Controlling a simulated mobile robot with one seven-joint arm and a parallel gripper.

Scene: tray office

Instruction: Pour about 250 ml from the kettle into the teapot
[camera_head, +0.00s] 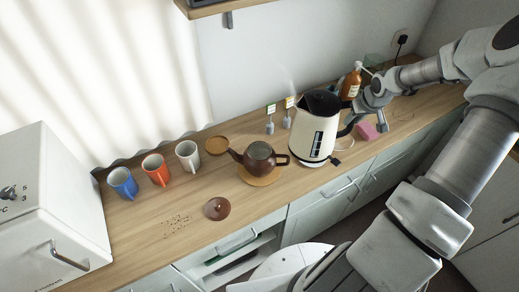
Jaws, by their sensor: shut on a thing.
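The cream kettle (307,135) with a dark open top and a dark level window stands upright, right of the teapot. Faint steam rises above it. I cannot tell whether it touches the surface below it. My gripper (350,125) is at the kettle's right side, shut on its dark handle, which the fingers partly hide. The brown teapot (259,160) sits on a round wooden mat (262,180), with its spout to the left and its handle towards the kettle. Its top is open. A brown lid (217,208) lies on the counter in front of it, to the left.
Blue (122,183), orange (156,169) and white (188,155) mugs stand at the left. A round wooden coaster (216,145) lies behind the teapot. Dark crumbs (177,224) lie near the front edge. An amber bottle (351,84) and pink sponge (367,131) are on the right.

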